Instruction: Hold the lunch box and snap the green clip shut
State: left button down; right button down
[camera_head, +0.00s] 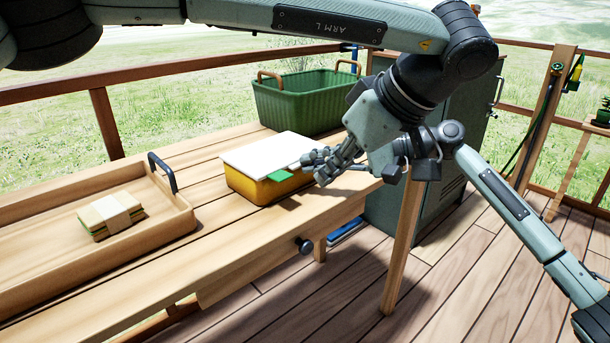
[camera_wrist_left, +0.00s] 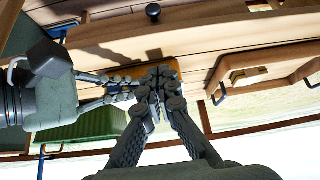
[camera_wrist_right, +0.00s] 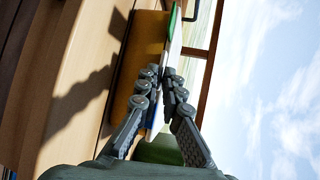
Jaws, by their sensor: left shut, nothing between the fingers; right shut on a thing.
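The lunch box (camera_head: 258,188) has a yellow body and a white lid (camera_head: 262,152), and sits on the wooden table. The green clip (camera_head: 284,175) sticks outward from the lid's front edge in the head view; it also shows at the top of the right wrist view (camera_wrist_right: 173,22). My left gripper (camera_head: 318,165) is shut and empty, with its fingertips close to the box's right end; the left wrist view shows them together (camera_wrist_left: 160,78). My right gripper (camera_wrist_right: 164,78) is shut on the lunch box, its fingers on the body and lid sides. The left gripper partly hides it in the head view.
A wooden tray (camera_head: 180,215) with a dark handle holds a wrapped sandwich (camera_head: 110,214) at left. A green basket (camera_head: 305,103) stands behind the box. A blue piece (camera_wrist_right: 152,118) shows between my right fingers. A grey cabinet (camera_head: 455,140) stands beyond the table's right end.

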pick_arm(q)
jog(key=s+d+r, duration=0.1)
jog(key=s+d, duration=0.1)
jog(key=shift+s+d+r, duration=0.15)
jog(key=shift+s+r, duration=0.2)
jog(key=shift+r, duration=0.05)
notch_tip(320, 180, up, 10)
jog(key=g+h, duration=0.3)
send_over(283, 176)
jog(key=s+d, duration=0.2)
jog(key=shift+s+a+r, duration=0.1)
jog(key=shift+s, duration=0.05)
jog(key=x, duration=0.4)
jog(key=s+x, duration=0.1)
jog(key=x, duration=0.8)
jog(key=shift+s+d+f, duration=0.15)
jog(key=shift+d+f, duration=0.15)
jog(key=shift+f, duration=0.35)
